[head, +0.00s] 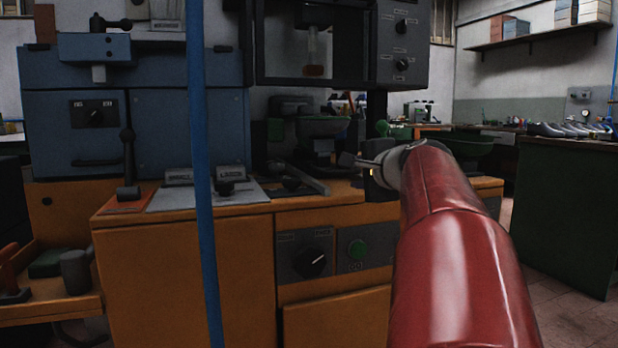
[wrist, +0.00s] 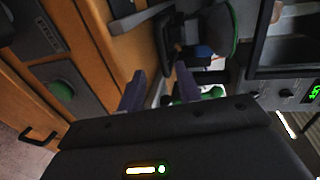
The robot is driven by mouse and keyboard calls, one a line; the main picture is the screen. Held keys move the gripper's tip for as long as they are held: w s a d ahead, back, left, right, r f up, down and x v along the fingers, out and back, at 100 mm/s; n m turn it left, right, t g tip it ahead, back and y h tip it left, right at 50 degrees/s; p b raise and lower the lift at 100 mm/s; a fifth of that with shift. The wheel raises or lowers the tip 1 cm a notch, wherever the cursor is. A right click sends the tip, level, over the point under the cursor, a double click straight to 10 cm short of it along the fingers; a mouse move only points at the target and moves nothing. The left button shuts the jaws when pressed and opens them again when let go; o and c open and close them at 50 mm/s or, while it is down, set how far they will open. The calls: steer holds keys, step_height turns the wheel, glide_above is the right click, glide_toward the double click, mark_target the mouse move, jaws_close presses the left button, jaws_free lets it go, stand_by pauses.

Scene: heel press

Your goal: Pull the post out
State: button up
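A dark upright fixture with a green-grey cup-like top (head: 322,128) stands on the bench of the press; I cannot tell for certain which part is the post. The same green cup shows in the turned wrist view (wrist: 222,28), at the upper right. My gripper (head: 346,160) is at the right of this fixture, seen side-on at the end of my red arm. In the wrist view my gripper (wrist: 158,88) has its two dark fingers apart with nothing held between them. The fixture lies beyond the fingertips, apart from them.
The orange cabinet (head: 180,270) carries a dark knob (head: 311,262) and a green button (head: 358,249). A dark-framed machine housing (head: 402,40) hangs above the fixture. A blue vertical pole (head: 203,200) stands in front, left. A green cabinet (head: 565,210) stands at right.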

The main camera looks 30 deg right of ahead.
mark_target(342, 172)
steer(key=x, duration=0.7)
steer(key=shift+w+d, duration=0.25)
steer(key=shift+w, duration=0.15)
jaws_close()
